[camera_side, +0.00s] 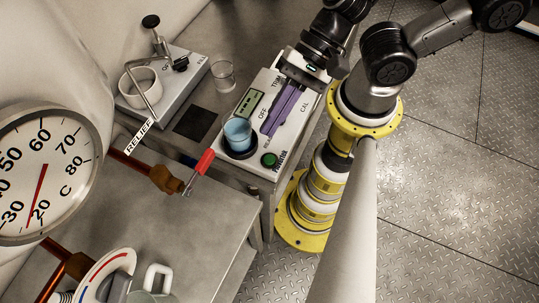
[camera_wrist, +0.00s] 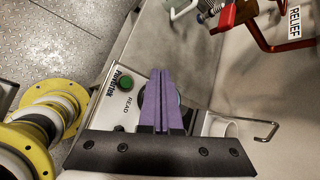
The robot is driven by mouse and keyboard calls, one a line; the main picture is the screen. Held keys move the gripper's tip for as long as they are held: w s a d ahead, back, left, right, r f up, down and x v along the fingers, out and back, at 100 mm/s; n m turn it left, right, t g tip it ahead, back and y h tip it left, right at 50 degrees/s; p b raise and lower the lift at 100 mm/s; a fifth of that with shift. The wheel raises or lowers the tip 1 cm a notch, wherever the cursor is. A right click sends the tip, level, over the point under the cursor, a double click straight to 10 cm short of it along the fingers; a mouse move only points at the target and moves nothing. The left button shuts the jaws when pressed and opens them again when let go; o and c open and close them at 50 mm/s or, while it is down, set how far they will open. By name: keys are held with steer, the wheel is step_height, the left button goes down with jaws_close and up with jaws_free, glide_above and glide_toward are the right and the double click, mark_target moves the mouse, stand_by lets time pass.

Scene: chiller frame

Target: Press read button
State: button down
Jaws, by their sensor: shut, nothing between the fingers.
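The read button is a round green button (camera_side: 268,159) on the front corner of a white instrument (camera_side: 291,136). In the wrist view the green button (camera_wrist: 125,83) has the word READ beside it, and it lies left of my fingertips. My gripper (camera_side: 268,130) has purple fingers, shut and empty, over the instrument's panel. The fingertips are apart from the button, on its display side in the side view. In the wrist view my gripper (camera_wrist: 161,72) points toward a vessel that its fingers mostly hide.
A beaker of blue liquid (camera_side: 238,134) stands on the instrument, close to my fingertips. A small display (camera_side: 243,103) is behind it. An empty glass beaker (camera_side: 223,75) and a stand are at the back left. A red-handled valve (camera_side: 203,163) sticks out in front.

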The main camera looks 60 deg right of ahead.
mark_target(273, 157)
steer(key=shift+f, duration=0.1)
steer(key=shift+f, duration=4.3)
steer(key=shift+f, duration=0.4)
steer(key=shift+f, duration=0.5)
steer(key=shift+r, duration=0.85)
steer(key=shift+r, duration=2.55)
